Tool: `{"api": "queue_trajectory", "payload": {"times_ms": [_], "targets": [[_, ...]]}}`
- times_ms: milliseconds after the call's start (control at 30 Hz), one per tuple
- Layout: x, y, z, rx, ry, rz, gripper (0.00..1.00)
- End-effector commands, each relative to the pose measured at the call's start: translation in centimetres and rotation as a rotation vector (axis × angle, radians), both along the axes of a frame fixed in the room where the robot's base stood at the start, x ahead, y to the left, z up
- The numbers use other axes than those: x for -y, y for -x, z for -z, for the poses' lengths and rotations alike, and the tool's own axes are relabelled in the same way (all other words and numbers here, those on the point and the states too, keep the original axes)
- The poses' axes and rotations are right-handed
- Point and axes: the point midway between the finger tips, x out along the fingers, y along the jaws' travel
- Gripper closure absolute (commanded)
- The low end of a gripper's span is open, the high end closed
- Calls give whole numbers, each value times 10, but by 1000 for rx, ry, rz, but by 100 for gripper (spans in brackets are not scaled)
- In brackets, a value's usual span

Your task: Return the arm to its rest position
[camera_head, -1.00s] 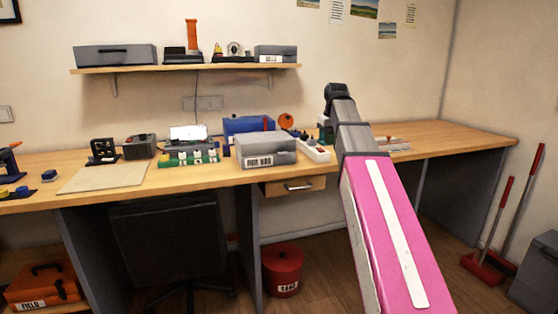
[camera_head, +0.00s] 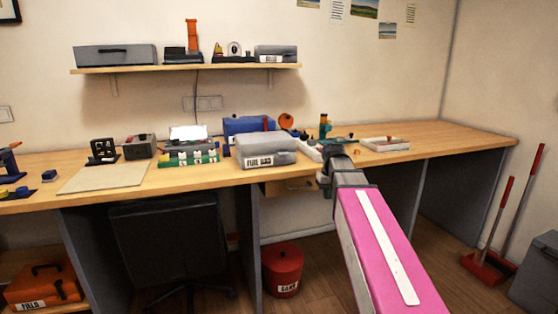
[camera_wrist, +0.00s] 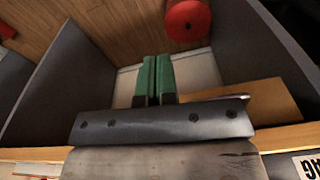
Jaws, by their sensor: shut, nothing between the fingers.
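My arm, with its pink and grey links, reaches up from the lower right in the head view. Its wrist end is at the front edge of the workbench (camera_head: 225,176), near the drawer. My gripper (camera_wrist: 153,62) shows in the wrist view as two green fingers side by side, shut and empty. In the head view the fingers are mostly hidden behind my arm. The fingers point down in front of the bench, over the open space below it.
A wooden drawer (camera_head: 290,186) is at the bench front, close to my wrist. A red bin (camera_head: 282,271) stands on the floor below; it also shows in the wrist view (camera_wrist: 187,20). A grey box (camera_head: 265,149) and a white tray (camera_head: 384,144) lie on the bench. The right bench end is clear.

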Motion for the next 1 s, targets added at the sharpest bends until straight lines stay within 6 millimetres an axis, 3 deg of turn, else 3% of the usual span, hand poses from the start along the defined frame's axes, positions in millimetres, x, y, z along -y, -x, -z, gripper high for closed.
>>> {"api": "queue_trajectory", "payload": {"times_ms": [33,200,600,800,1000], "targets": [[0,13,21,-10,1,12,100],[0,40,79,-28,4,51,100],[0,122,196,-69,14,140,100],[0,156,233,-82,18,172,100],[0,168,246,-86,21,185,100]]}}
